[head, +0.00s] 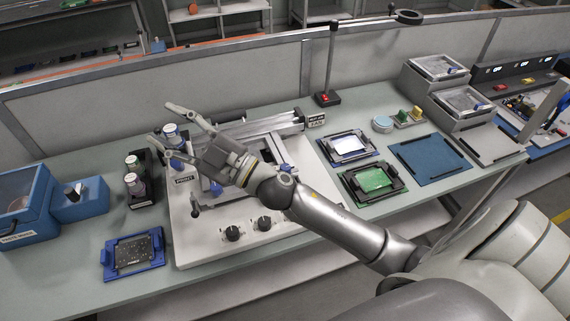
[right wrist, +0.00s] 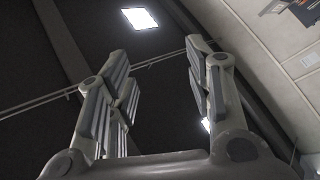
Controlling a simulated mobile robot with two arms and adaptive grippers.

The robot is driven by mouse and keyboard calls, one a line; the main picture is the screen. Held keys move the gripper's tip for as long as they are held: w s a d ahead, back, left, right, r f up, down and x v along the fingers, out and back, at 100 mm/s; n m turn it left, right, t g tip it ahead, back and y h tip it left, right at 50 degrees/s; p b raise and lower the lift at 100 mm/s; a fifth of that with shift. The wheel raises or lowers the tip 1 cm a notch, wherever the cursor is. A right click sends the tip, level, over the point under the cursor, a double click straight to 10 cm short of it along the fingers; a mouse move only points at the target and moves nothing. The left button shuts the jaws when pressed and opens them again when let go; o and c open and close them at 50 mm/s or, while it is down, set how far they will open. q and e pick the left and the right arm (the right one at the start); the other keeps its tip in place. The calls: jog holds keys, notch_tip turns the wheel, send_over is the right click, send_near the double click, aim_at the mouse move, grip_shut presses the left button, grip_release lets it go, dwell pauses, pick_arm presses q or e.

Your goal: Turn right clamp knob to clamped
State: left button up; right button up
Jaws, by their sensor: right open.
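The white printing fixture (head: 205,247) stands at the middle of the bench. On its front face are two black knobs, the left clamp knob (head: 232,233) and the right clamp knob (head: 264,223). Their exact settings are too small to read. My right gripper (head: 158,121) is open and empty, raised above the fixture's left side, with its fingers pointing up and left, away from the knobs. In the right wrist view the fingers (right wrist: 158,60) are spread with nothing between them. My right forearm passes over the fixture's right part and hides some of it. My left gripper is not in view.
Left of the fixture are a blue box (head: 28,205), a jar rack (head: 140,185) and a blue board holder (head: 133,255). Right of it are a holder with a green board (head: 375,180), a blue mat (head: 430,153) and grey bins (head: 462,103). A lamp stand (head: 329,70) rises behind.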

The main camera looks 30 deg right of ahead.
jog(key=s+a+n+g+y, duration=0.2)
jog(key=a+n+g+y, duration=0.35)
jog(key=n+g, duration=0.2)
jog(key=n+g+h, duration=0.2)
jog(key=g+h, duration=0.9)
jog(key=h, duration=0.7)
send_over(285, 166)
notch_tip(285, 166, down, 12)
notch_tip(285, 166, down, 9)
jog(key=p, duration=0.3)
jog(key=shift+s+f, duration=0.15)
jog(key=shift+f, duration=0.75)
jog(key=shift+n, duration=0.25)
jog(key=c, duration=1)
